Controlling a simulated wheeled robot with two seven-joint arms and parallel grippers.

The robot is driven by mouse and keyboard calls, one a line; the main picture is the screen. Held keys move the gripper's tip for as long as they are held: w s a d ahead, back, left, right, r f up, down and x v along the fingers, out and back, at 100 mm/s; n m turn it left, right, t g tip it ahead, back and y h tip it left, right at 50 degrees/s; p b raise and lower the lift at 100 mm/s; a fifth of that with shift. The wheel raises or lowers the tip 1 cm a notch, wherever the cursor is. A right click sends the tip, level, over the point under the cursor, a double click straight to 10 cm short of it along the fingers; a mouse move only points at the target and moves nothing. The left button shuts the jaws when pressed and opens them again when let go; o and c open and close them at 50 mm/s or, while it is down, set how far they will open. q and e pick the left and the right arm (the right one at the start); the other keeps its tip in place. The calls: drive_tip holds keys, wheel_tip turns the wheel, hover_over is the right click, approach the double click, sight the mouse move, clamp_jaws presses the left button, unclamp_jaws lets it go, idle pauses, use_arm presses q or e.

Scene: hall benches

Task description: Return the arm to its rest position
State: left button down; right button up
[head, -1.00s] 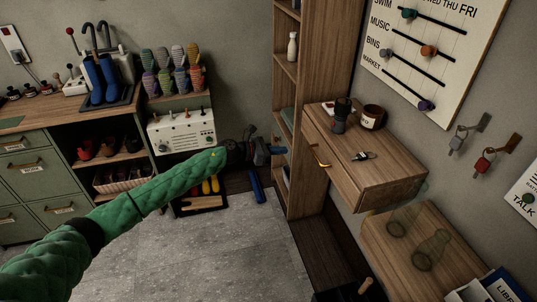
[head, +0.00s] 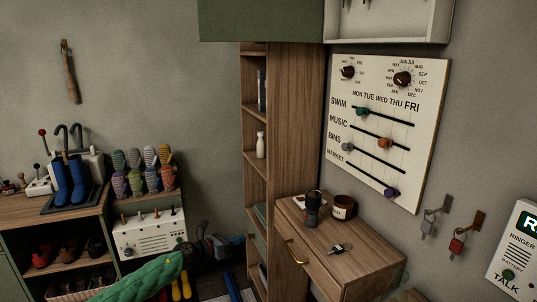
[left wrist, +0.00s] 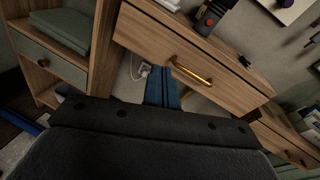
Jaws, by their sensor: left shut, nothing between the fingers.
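My left arm, in a green quilted sleeve (head: 145,280), reaches in from the bottom of the head view. Its dark left gripper (head: 237,241) ends in blue fingers, just left of the tall wooden shelf unit (head: 285,160) in the picture. In the left wrist view the blue fingers (left wrist: 162,88) are together, with nothing between them. They appear in front of a wooden drawer with a brass handle (left wrist: 190,75); I see no clear contact. My right gripper is in neither view.
The drawer cabinet (head: 340,262) carries a dark torch (head: 312,208), a brown jar (head: 343,207) and keys (head: 340,249). A white panel with knobs (head: 150,237) stands left of my gripper. A green cabinet (head: 260,20) hangs above. A blue item (head: 233,288) lies low near the shelf.

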use_arm(q)
drive_tip(key=s+a+r+n+t+y, duration=0.1)
drive_tip(key=a+r+n+t+y, duration=0.3)
drive_tip(key=r+n+y, duration=0.8)
drive_tip(key=a+r+n+t+y, duration=0.4)
drive_tip(key=r+n, duration=0.2)
drive_tip(key=n, duration=1.2)
drive_tip(key=s+d+f+n+g+h, duration=0.1)
drive_tip(key=s+f+n+g, duration=0.3)
drive_tip(key=s+f, duration=0.8)
drive_tip(key=s+d+f+n+g+h, duration=0.1)
drive_tip(key=s+f+n+g, duration=0.3)
drive_tip(key=s+f, duration=0.8)
drive_tip(key=s+d+f+n+g+h, duration=0.1)
drive_tip(key=s+f+n+g, duration=0.3)
drive_tip(key=s, duration=3)
wheel_tip(320, 180, down, 8)
drive_tip(key=g, duration=0.4)
drive_tip(key=shift+s+d, duration=0.1)
drive_tip(key=shift+s, duration=0.05)
